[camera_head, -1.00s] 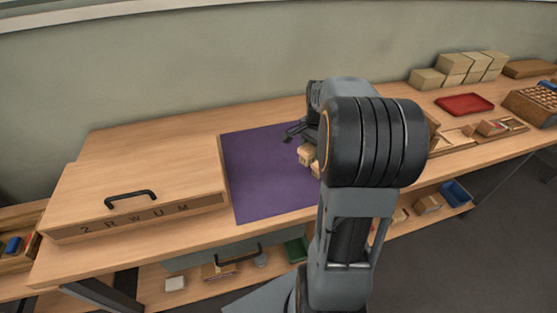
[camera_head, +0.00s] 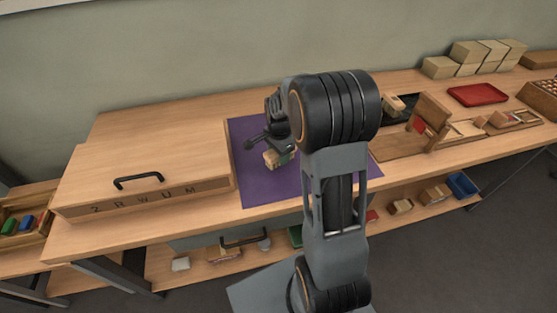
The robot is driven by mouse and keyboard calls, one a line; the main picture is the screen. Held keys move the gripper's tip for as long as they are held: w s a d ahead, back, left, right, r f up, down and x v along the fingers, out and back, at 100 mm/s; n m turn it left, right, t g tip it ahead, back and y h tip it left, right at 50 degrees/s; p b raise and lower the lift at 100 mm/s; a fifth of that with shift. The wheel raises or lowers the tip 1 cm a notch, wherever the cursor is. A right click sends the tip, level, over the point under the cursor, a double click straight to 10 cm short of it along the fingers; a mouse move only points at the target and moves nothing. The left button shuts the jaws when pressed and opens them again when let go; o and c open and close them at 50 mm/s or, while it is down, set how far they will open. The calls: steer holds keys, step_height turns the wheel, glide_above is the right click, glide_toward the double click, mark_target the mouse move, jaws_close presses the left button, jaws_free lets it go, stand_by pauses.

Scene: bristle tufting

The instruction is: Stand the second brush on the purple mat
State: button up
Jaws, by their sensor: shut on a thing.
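The purple mat (camera_head: 262,188) lies on the bench, partly covered by my arm. My gripper (camera_head: 271,146) is over the mat's left half, its dark fingers pointing down and left. Just below the fingers is a pale wooden brush block (camera_head: 277,159) with a greenish patch at its right end. My gripper is shut on this brush. I cannot tell whether the brush touches the mat or hangs just above it. My arm hides the mat's middle, so another brush there could be out of sight.
A lidded wooden case (camera_head: 150,165) with a black handle stands left of the mat. To the right are a wooden block on a dark plate (camera_head: 405,104), an upright wooden fixture (camera_head: 430,115), a parts tray (camera_head: 490,127) and a red tray (camera_head: 477,95). The mat's front left is clear.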

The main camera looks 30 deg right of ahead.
steer(key=shift+w+a+f, duration=0.1)
steer(key=shift+a+f, duration=0.05)
steer(key=shift+f, duration=1.55)
steer(key=shift+f, duration=0.1)
steer(key=shift+f, duration=0.15)
steer(key=o, duration=1)
steer(key=shift+c, duration=0.2)
